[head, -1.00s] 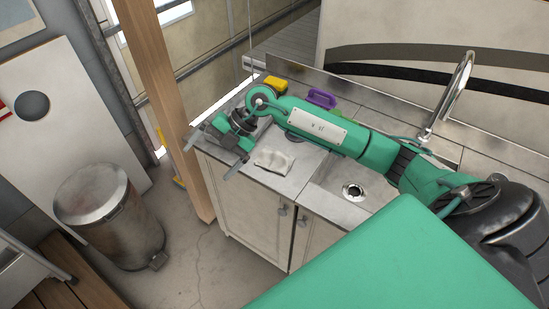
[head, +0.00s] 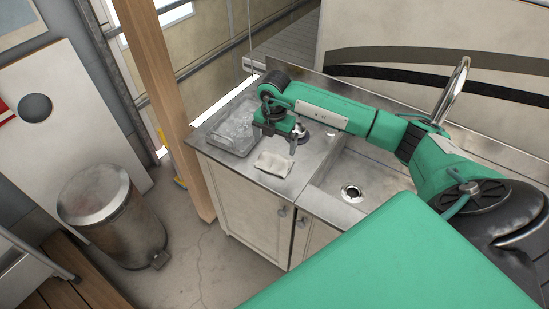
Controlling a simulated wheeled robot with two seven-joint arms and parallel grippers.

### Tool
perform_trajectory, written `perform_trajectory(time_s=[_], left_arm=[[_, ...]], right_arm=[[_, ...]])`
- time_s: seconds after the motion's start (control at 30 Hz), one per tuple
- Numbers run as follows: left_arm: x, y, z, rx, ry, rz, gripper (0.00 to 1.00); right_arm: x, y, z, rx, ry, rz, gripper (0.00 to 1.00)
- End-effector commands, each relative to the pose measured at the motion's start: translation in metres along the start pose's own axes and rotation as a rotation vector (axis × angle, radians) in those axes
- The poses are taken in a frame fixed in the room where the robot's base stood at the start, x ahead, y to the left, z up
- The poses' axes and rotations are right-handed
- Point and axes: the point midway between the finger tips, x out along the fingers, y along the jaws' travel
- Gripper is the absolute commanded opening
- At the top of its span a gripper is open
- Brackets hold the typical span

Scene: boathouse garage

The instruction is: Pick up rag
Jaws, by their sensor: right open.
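The rag (head: 273,164) is a small pale folded cloth. It lies flat on the steel counter (head: 262,185) near the front edge, left of the sink. My right gripper (head: 278,148) is open and points down just above and behind the rag, with a finger seen close to the rag's far edge. I cannot tell whether a finger touches the rag. My left gripper is not in view.
A clear shallow tray (head: 228,144) stands on the counter left of my gripper. The sink (head: 362,182) with a tall curved faucet (head: 455,88) lies to the right. A metal trash bin (head: 112,215) stands on the floor at the left.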

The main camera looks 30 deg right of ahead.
Motion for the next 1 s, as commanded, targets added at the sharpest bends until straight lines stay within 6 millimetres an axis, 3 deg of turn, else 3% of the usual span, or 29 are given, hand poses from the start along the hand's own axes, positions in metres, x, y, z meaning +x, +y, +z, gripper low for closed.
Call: perform_trajectory(time_s=[0.23,0.53,0.83,1.0], left_arm=[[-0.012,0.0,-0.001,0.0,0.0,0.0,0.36],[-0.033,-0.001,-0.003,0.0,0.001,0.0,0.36],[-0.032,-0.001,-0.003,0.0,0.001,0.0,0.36],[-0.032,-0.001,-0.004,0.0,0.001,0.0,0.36]], right_arm=[[0.014,0.001,0.001,0.0,0.003,-0.001,1.0],[0.052,0.003,0.005,-0.001,0.002,0.0,1.0],[0.059,0.003,0.005,-0.002,0.001,0.002,1.0],[0.059,0.003,0.005,-0.002,0.0,0.002,0.69]])
